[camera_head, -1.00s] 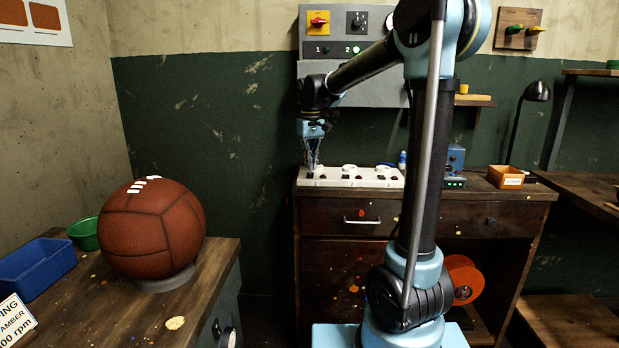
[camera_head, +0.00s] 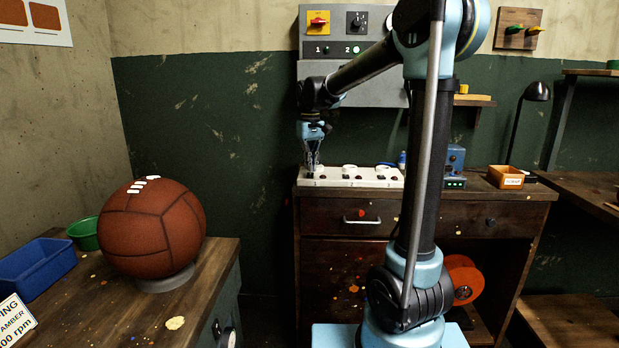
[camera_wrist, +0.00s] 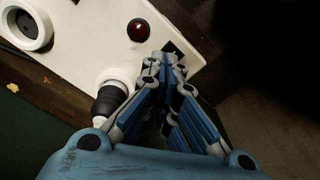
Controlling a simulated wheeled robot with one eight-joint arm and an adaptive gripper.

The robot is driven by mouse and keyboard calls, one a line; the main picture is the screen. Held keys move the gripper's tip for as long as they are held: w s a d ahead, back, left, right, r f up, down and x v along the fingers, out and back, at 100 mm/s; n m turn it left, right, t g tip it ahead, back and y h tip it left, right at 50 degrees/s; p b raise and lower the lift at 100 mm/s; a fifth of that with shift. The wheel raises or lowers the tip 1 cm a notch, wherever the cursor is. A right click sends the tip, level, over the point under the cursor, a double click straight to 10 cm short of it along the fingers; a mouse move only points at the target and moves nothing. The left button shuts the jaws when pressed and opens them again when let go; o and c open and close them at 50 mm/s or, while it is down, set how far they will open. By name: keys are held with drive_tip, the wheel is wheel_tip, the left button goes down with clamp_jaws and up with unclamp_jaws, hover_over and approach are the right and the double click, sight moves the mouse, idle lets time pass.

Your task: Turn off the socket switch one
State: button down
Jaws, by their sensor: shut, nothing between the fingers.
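A white socket strip (camera_head: 345,182) lies on top of the wooden cabinet, with numbers along its front. In the wrist view the strip (camera_wrist: 85,50) shows a round red button or lamp (camera_wrist: 138,30), a black plug (camera_wrist: 110,100) in a white socket, and an empty round socket (camera_wrist: 27,25). My gripper (camera_head: 313,168) is over the strip's left end, near number one. In the wrist view my gripper (camera_wrist: 167,58) is shut and empty, its tips over the strip's edge beside a small dark patch, apart from the red button. Contact cannot be told.
A grey wall panel (camera_head: 350,85) with switches is behind my arm. A blue box (camera_head: 455,158), an orange bin (camera_head: 505,177) and a black lamp (camera_head: 537,92) stand to the right. A brown ball (camera_head: 150,230) sits on the left bench.

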drive_tip(key=shift+f, duration=0.7)
idle(0.5)
drive_tip(key=shift+r, duration=3.55)
drive_tip(key=shift+d, duration=0.1)
drive_tip(key=s+d+f+m+t, duration=0.1)
drive_tip(key=s+d+f, duration=0.3)
drive_tip(key=s+d, duration=0.3)
drive_tip(key=s+d+f+m, duration=0.2)
drive_tip(key=s+d+f, duration=0.3)
drive_tip(key=s, duration=0.4)
drive_tip(key=s+d+f+m+t, duration=0.1)
drive_tip(key=s+d+f, duration=0.3)
drive_tip(key=s+d, duration=0.3)
drive_tip(key=s+d+f+m, duration=0.1)
drive_tip(key=s+d+f, duration=0.1)
drive_tip(key=s+f, duration=0.6)
drive_tip(key=shift+s+f, duration=0.4)
drive_tip(key=shift+f, duration=0.45)
